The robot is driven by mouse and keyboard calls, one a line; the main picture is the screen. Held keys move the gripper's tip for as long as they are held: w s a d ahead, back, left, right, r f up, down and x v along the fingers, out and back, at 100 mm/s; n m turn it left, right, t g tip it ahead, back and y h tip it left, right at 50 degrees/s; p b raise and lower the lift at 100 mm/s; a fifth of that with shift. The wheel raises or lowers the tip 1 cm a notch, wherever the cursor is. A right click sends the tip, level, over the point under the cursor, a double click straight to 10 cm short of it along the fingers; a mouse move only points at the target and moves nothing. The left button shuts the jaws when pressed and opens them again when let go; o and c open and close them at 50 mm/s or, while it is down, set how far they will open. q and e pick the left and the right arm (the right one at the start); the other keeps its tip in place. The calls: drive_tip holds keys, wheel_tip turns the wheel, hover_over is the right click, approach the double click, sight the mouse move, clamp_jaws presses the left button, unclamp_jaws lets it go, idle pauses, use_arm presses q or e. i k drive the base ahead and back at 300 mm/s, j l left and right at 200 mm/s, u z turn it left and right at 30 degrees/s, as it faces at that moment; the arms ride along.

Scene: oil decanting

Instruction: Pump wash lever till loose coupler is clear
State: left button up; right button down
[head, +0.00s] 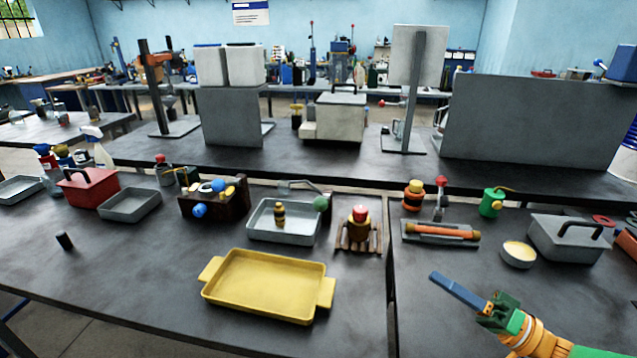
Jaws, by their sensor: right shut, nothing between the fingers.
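A grey basin (257,232) stands left of centre on the front bench. A small dark and brass piece (279,215), which looks like the loose coupler, stands upright inside it; how dirty it is cannot be told. A lever with a green ball knob (321,202) is at the basin's back right, beside a thin grey spout (295,184); it looks like the wash lever. My right gripper (436,277) is shut and empty at the lower right, over the bench, well right of the lever and apart from everything. My left gripper is out of view.
A yellow tray (265,285) lies in front of the basin. A red-capped brown piece on a wooden rack (358,238) stands right of the lever. Farther right are a grey tray with an orange cylinder (440,232), a cream-filled dish (519,254) and a grey lidded box (568,240).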

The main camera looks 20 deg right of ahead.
sight(320, 204)
drive_tip(key=i, duration=0.85)
